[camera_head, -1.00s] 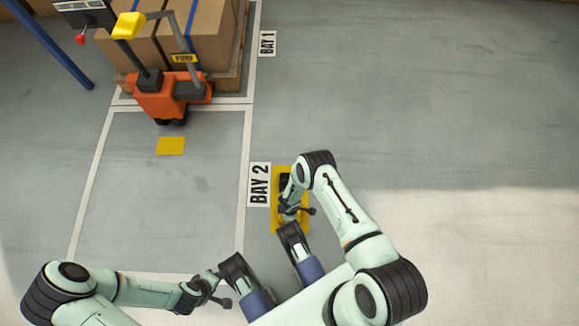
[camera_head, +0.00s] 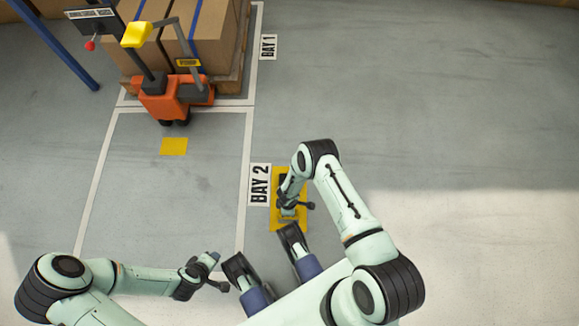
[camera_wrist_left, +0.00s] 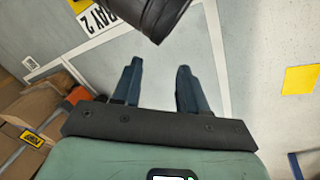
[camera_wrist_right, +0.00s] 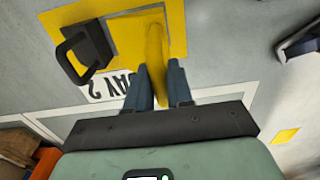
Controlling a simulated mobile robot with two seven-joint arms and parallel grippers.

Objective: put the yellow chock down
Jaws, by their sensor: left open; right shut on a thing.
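The yellow chock (camera_wrist_right: 155,45) is between the fingers of my right gripper (camera_wrist_right: 159,68), which is shut on it. It sticks out past the fingertips, over a yellow pad (camera_wrist_right: 176,20) on the floor. I cannot tell whether it touches the pad. In the head view the right gripper (camera_head: 288,208) is over the same pad (camera_head: 302,218), to the right of the BAY 2 label, and its wrist hides the chock. My left gripper (camera_wrist_left: 158,70) is open and empty; in the head view it (camera_head: 213,258) is above the floor at lower left.
A dark block with a loop handle (camera_wrist_right: 88,45) is on the pad beside the chock. The BAY 2 label (camera_head: 259,185) lies left of the pad. An orange pallet truck (camera_head: 165,98) and a loaded pallet (camera_head: 205,35) stand in BAY 1. The floor at right is clear.

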